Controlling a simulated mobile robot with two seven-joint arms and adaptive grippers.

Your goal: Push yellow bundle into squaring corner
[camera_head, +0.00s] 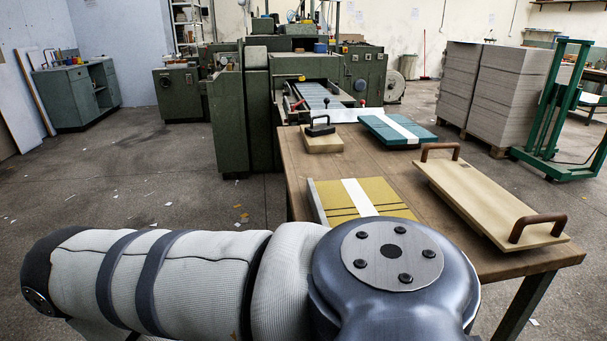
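The yellow bundle (382,198) lies flat on the brown table (385,165), with a white band across its top and dark lines across it. A thin grey upright strip (316,205), which looks like one side of the squaring corner, runs along the bundle's left edge. I cannot tell whether the two touch. The rest of the corner is not visible. My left arm comes in from the left and its large round joint covers the near part of the bundle. Neither gripper shows in this view, so any contact with the bundle is hidden.
A teal bundle (377,127) with a white band lies at the table's back. A wooden block (323,143) with a black handle is at the back left. A wooden board (480,200) with two brown handles lies along the right. A green machine (262,110) stands behind.

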